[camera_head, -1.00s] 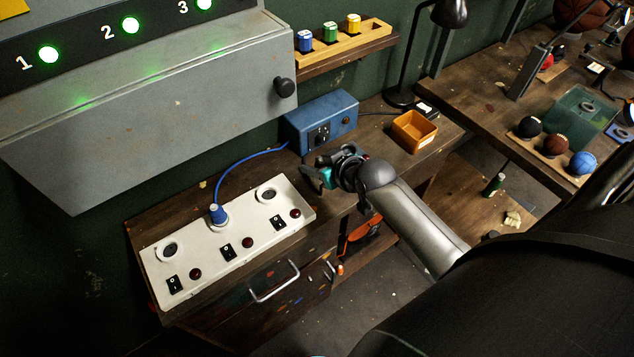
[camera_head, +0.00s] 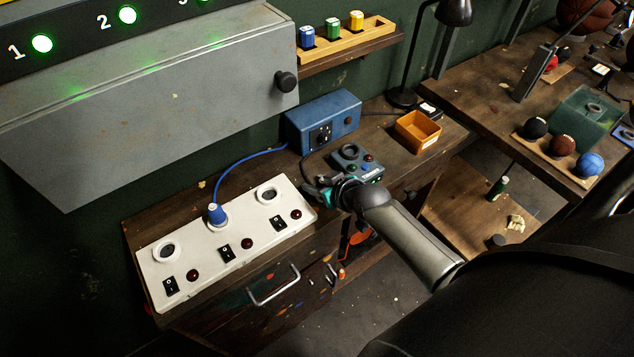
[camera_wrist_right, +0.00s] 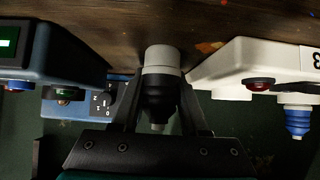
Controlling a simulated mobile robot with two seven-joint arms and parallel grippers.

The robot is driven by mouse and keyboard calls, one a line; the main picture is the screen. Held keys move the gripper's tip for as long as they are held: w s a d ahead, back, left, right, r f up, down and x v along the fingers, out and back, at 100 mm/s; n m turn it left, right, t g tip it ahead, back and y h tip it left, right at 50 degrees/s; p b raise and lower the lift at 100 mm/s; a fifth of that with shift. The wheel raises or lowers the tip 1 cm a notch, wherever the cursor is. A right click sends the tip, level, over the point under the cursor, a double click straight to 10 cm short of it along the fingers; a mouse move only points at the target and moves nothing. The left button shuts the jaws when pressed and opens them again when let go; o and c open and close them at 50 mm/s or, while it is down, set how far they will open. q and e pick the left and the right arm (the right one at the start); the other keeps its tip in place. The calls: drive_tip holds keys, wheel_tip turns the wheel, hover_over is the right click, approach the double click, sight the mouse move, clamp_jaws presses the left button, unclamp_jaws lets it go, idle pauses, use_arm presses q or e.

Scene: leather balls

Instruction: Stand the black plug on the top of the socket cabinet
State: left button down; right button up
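The socket cabinet (camera_head: 190,190) is the dark wooden unit along the wall, with a white socket panel on its top. In the wrist view the black plug (camera_wrist_right: 160,90), with a pale grey end, is between the fingers of my right gripper (camera_wrist_right: 160,100), which look closed on its sides. Its pale end points at the wooden top; I cannot tell if it touches. In the head view my right gripper (camera_head: 322,190) is low over the cabinet, at the panel's right end, and hides the plug. My left gripper is not in view.
A blue plug (camera_head: 217,213) stands in the panel's middle socket; its cable runs to a blue box (camera_head: 322,122). A dark device with buttons (camera_head: 358,165) sits just behind my right gripper. An orange tray (camera_head: 417,131) stands farther right. The grey wall cabinet (camera_head: 150,110) overhangs on the left.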

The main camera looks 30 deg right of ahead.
drive_tip(key=o, duration=0.4)
drive_tip(key=shift+r, duration=0.1)
drive_tip(key=shift+s+r, duration=0.1)
drive_tip(key=shift+r, duration=0.1)
drive_tip(key=p+v, duration=0.3)
drive_tip(key=v, duration=0.8)
drive_tip(key=shift+s+d+r, duration=0.1)
drive_tip(key=shift+s+r, duration=0.1)
drive_tip(key=shift+s, duration=0.05)
